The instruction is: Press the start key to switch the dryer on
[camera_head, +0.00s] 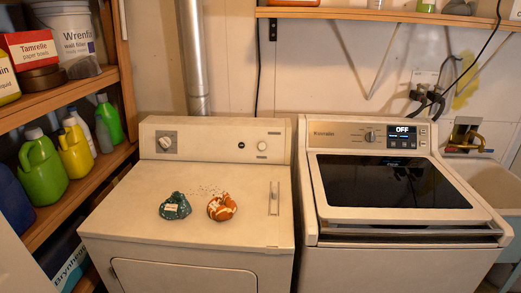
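The dryer (130,215) is the off-white machine on the left, with a front door and a metal duct behind it. Its rear panel has a dial on a grey plate (166,142) at the left. At the panel's right are a small dark round mark or button (241,145) and a pale round knob or key (262,146). I cannot read their labels, so I cannot tell which is the start key. Neither of my grippers is in view.
A dark green bundle (175,206) and an orange-white one (222,207) lie on the dryer top. A washer (335,180) with a display reading OFF (403,138) stands to the right. Shelves with bottles (42,168) line the left; a sink (490,185) is far right.

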